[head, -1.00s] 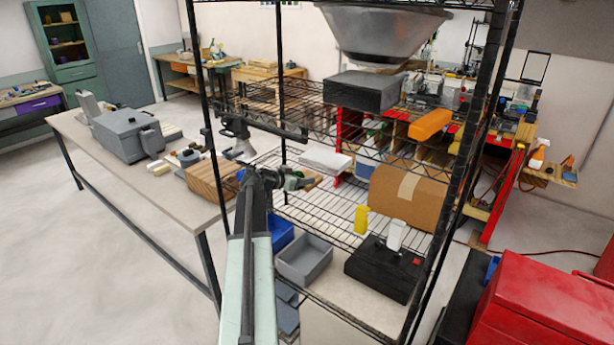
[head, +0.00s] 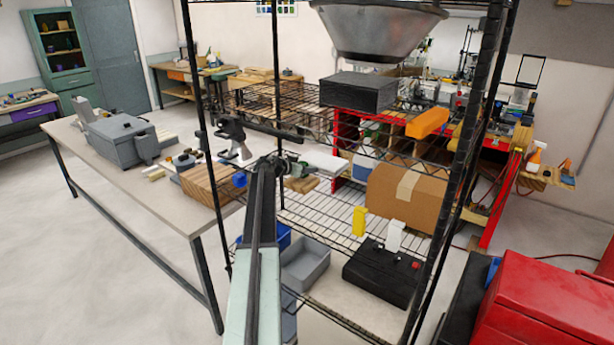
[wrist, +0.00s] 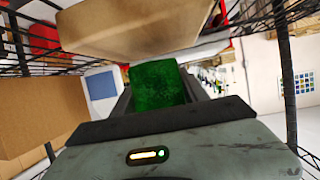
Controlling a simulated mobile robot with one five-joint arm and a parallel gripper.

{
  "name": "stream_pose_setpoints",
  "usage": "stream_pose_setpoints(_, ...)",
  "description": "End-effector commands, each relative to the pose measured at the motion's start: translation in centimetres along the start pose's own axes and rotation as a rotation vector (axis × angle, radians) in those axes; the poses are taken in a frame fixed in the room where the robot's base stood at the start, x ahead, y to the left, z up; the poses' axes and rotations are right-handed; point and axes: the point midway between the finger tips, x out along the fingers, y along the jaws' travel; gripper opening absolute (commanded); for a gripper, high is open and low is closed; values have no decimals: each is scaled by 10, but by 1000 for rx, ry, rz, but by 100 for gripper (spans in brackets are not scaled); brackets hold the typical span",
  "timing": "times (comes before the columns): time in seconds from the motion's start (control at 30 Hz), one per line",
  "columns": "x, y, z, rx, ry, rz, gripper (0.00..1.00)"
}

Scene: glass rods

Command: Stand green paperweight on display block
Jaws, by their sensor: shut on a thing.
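My gripper (head: 299,170) is at the end of my raised arm, beside the wire shelf rack. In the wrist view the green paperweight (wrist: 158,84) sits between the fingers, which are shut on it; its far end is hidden. A tan block (wrist: 140,25), which looks like the display block, fills the top of the wrist view close to the paperweight. In the head view this tan block (head: 302,185) shows small, just below the gripper. Whether paperweight and block touch cannot be told. The paperweight is hard to make out in the head view.
The wire rack's black post (head: 465,170) and shelves surround the gripper area. A cardboard box (head: 407,197) stands to the right. A grey bin (head: 306,265) and black box (head: 382,272) lie lower. A striped wooden block (head: 207,183) is on the long table (head: 130,178) at left.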

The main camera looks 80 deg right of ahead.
Motion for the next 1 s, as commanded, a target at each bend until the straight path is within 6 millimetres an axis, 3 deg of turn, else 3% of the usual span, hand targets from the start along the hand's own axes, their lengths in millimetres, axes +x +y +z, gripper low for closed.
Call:
stream_pose_setpoints(0.03, 7, 0, 17, 0, 1, 0, 0)
stream_pose_setpoints(0.07, 8, 0, 19, 0, 1, 0, 0)
stream_pose_setpoints(0.43, 8, 1, 19, 0, 0, 1, 0)
stream_pose_setpoints(0.47, 8, 1, 18, 0, 0, 1, 57)
stream_pose_setpoints(0.53, 7, 1, 17, 0, 0, 1, 74)
stream_pose_setpoints(0.87, 6, 1, 14, 1, 0, 1, 74)
stream_pose_setpoints(1.0, -15, 2, 12, 0, 0, 0, 74)
